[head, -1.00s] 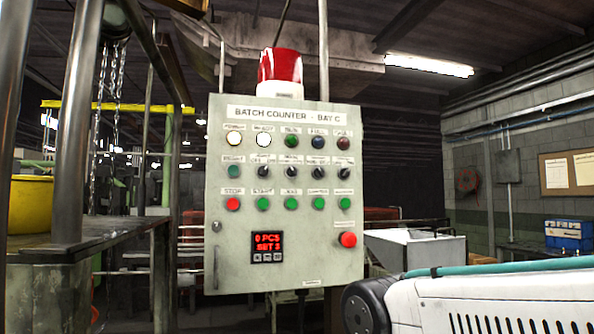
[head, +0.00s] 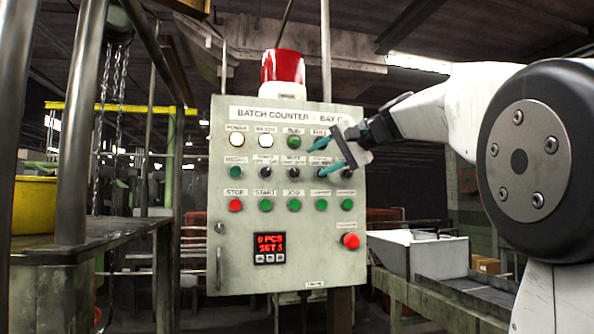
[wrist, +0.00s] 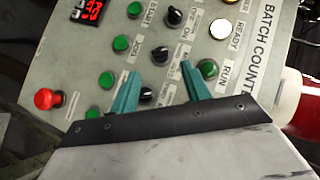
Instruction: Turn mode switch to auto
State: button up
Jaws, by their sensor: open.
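The grey control panel (head: 280,285) is headed BATCH COUNTER - BAY C. Its middle row has several black rotary switches, among them one second from left (head: 265,172) and one third from left (head: 294,173). My gripper (head: 324,157), with teal fingers, is open and empty in front of the panel's upper right. In the wrist view the fingertips (wrist: 160,68) straddle the row, with one black switch (wrist: 160,53) just beyond and another (wrist: 149,95) between them. I cannot tell any contact.
Red STOP (head: 235,204) and green buttons lie below the switches; indicator lamps lie above. A red button (head: 351,240) sits lower right, and a red beacon (head: 283,66) tops the panel. A conveyor (head: 440,295) and bin stand right, a metal bench (head: 80,252) left.

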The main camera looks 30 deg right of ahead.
aim_at(298, 173)
jog(key=x, duration=0.6)
jog(key=shift+w+a+f, duration=0.15)
jog(key=shift+w+a, duration=0.05)
jog(key=shift+a, duration=0.05)
jog(key=c, duration=1)
jog(key=m+t+y, duration=0.1)
jog(key=f+m+t+y, duration=0.1)
jog(key=m+t+y, duration=0.1)
jog(key=shift+d+m, duration=0.1)
jog(key=shift+m, duration=0.2)
jog(key=m+t, duration=0.4)
jog(key=m, duration=0.1)
jog(key=shift+f, duration=0.25)
jog(key=shift+t+y, duration=0.3)
